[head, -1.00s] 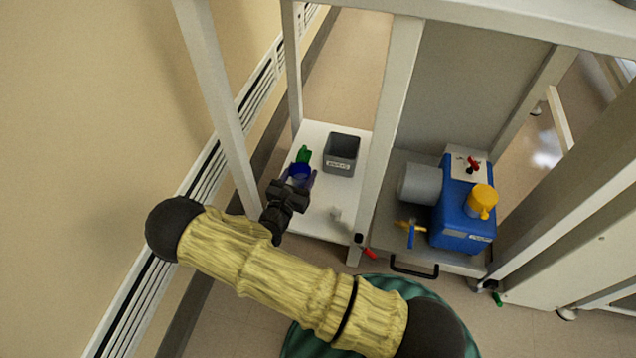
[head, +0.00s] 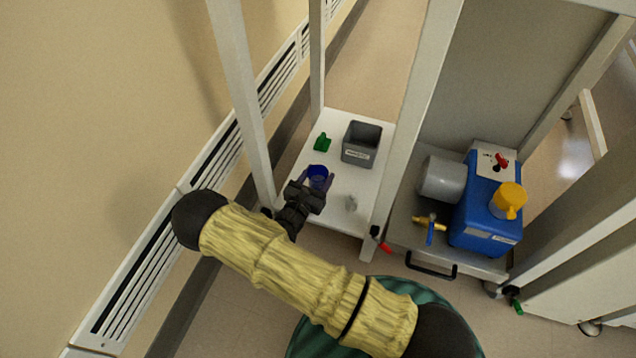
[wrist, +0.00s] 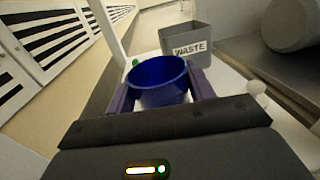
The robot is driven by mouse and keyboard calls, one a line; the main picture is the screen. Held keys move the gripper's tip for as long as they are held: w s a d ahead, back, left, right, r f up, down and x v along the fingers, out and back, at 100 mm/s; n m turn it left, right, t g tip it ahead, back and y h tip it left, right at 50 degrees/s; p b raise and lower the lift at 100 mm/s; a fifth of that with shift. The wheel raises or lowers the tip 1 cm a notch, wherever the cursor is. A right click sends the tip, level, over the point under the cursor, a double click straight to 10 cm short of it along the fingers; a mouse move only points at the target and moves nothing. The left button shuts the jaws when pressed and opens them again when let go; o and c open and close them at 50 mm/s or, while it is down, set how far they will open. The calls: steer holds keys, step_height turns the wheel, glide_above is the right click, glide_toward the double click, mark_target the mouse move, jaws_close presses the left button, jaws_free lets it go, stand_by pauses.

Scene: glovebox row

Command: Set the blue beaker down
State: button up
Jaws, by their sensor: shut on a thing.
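The blue beaker (head: 318,175) is upright over the white lower shelf (head: 365,190). It also shows large in the wrist view (wrist: 158,82), with a dark blue inside and a paler lower wall. My gripper (head: 316,181) is shut on the beaker, with one purple finger on each side of it in the wrist view (wrist: 160,90). The beaker's base is hidden by my gripper, so I cannot tell whether it touches the shelf.
A grey bin labelled WASTE (wrist: 188,44) stands behind the beaker, also in the head view (head: 361,144). A green item (head: 323,142) and a small pale item (head: 351,203) are on the shelf. White posts frame it. A blue pump (head: 487,215) stands to the right.

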steer(key=shift+f+b, duration=0.55)
steer(key=shift+f, duration=0.75)
steer(key=shift+f, duration=0.1)
steer(key=o, duration=1)
steer(key=shift+s+a+r, duration=0.1)
steer(key=shift+a+r, duration=0.05)
steer(key=shift+r, duration=0.05)
steer(key=shift+p+v, duration=2.65)
steer(key=shift+v, duration=3.2)
